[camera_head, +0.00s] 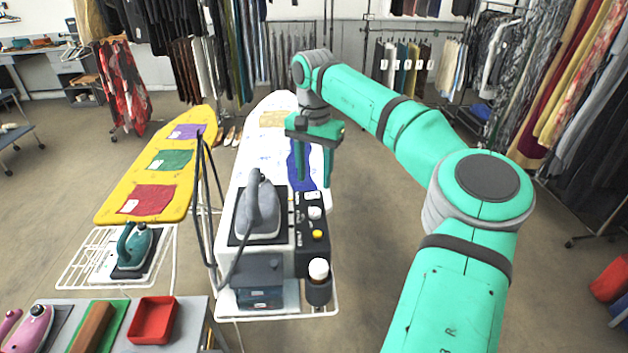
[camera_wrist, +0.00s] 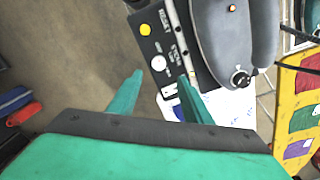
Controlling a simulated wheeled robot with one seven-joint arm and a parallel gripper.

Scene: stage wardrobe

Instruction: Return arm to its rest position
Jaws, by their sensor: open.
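My gripper (camera_head: 314,178) is open and empty, pointing down above the right side of the white ironing board (camera_head: 262,128), at the end of my raised green arm. Its fingers also show in the wrist view (camera_wrist: 160,95), spread apart with nothing between them. A grey iron (camera_head: 259,207) stands on the steam station in front of the gripper, nearer to me. The station's black control panel (camera_head: 311,232) with white and yellow knobs is beside the iron, and it also shows in the wrist view (camera_wrist: 150,47). A blue cloth (camera_head: 300,166) lies on the board, partly behind the fingers.
A yellow ironing board (camera_head: 116,208) with coloured cloths stands to the left. A teal iron (camera_head: 134,246) rests on its wire rack. A red tray (camera_head: 153,320) is on the front-left table. Clothes racks line the back and right. Floor is clear right of the white board.

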